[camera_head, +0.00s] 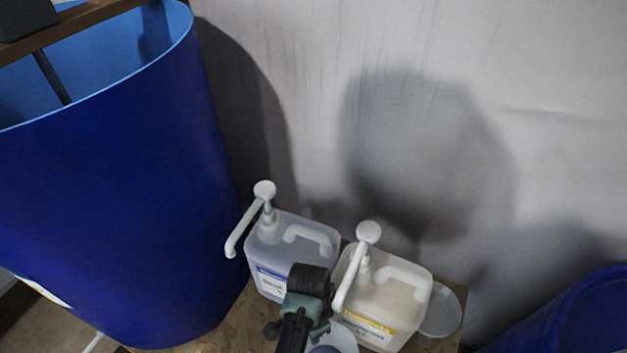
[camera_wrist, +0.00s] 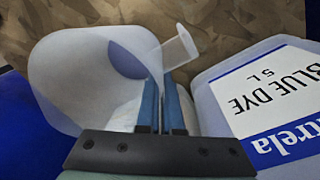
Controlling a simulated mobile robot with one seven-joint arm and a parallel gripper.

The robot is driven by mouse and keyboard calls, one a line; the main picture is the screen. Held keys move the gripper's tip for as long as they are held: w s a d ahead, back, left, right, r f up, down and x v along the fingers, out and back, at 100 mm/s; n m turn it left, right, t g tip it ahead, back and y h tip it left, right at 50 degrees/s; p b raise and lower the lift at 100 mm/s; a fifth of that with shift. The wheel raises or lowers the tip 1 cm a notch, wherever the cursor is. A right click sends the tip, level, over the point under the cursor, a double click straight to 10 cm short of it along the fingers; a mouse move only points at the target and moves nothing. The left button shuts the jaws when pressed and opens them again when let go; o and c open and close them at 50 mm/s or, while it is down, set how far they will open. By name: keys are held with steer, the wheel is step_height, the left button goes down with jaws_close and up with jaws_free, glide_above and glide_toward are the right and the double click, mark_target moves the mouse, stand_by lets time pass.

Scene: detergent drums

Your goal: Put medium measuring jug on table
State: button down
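A translucent white measuring jug (camera_wrist: 75,75) fills the left of the wrist view, with its handle (camera_wrist: 180,48) pointing right. It also shows partly in the head view (camera_head: 343,338), just below my gripper (camera_head: 307,300), which hides some of it. In the wrist view the blue fingers of my gripper (camera_wrist: 162,100) are close together at the jug's handle side and look shut on it. The grip point itself is mostly hidden. The wood-chip table (camera_head: 222,325) lies below; I cannot tell whether the jug touches it.
A blue-dye canister with a pump (camera_head: 290,245) stands close to my gripper, its label also filling the right of the wrist view (camera_wrist: 270,105). A yellow-labelled pump canister (camera_head: 385,300) and a clear round vessel (camera_head: 442,310) are to the right. A large blue drum (camera_head: 120,180) stands left.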

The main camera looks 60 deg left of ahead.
steer(key=shift+f, duration=0.15)
steer(key=c, duration=1.1)
jaws_free()
steer(key=r, duration=0.4)
steer(key=r+p, duration=0.1)
steer(key=r, duration=0.3)
steer(key=a+r, duration=0.1)
steer(key=r, duration=0.3)
steer(key=shift+r+p, duration=0.15)
steer(key=shift+p, duration=0.2)
